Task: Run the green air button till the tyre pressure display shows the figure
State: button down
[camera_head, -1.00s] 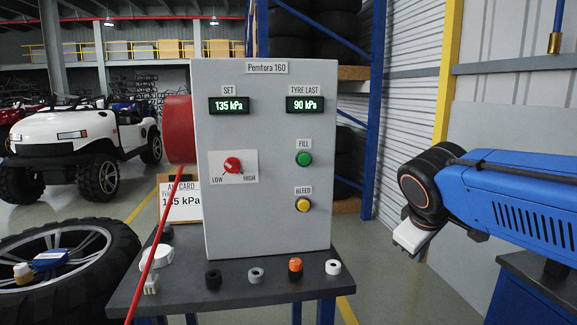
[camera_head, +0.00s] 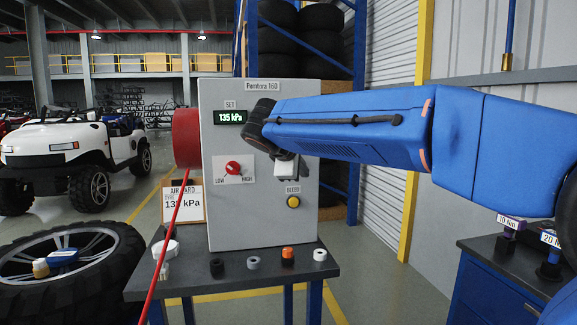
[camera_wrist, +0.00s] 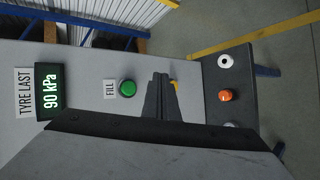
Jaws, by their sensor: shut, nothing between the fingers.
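The green FILL button (camera_wrist: 127,88) shows whole on the grey cabinet (camera_head: 222,225) in the wrist view; my arm hides it in the head view. The tyre display (camera_wrist: 48,91) reads 90 kPa in the wrist view and is hidden in the head view. The SET display (camera_head: 229,118) reads 135 kPa. My gripper (camera_wrist: 163,82) is shut and empty, beside the green button toward the bleed side in the wrist view. Whether it touches the panel I cannot tell. The yellow BLEED button (camera_head: 293,202) sits below my gripper in the head view.
A red LOW-HIGH knob (camera_head: 232,168) is on the panel's left. An air card (camera_head: 190,208) stands behind the red hose (camera_head: 172,235), its figure partly covered. Several caps, one orange (camera_head: 288,256), line the bench front. A tyre (camera_head: 75,262) lies at left.

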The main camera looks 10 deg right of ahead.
jog(key=shift+w, duration=0.1)
dwell(0.3)
jog(key=w, duration=0.8)
jog(key=shift+w, duration=0.3)
jog(key=shift+w, duration=0.1)
dwell(1.9)
jog(key=shift+w, duration=0.3)
jog(key=shift+w, duration=0.45)
dwell(0.8)
dwell(0.9)
jog(key=shift+s, duration=0.85)
jog(key=shift+s, duration=2.5)
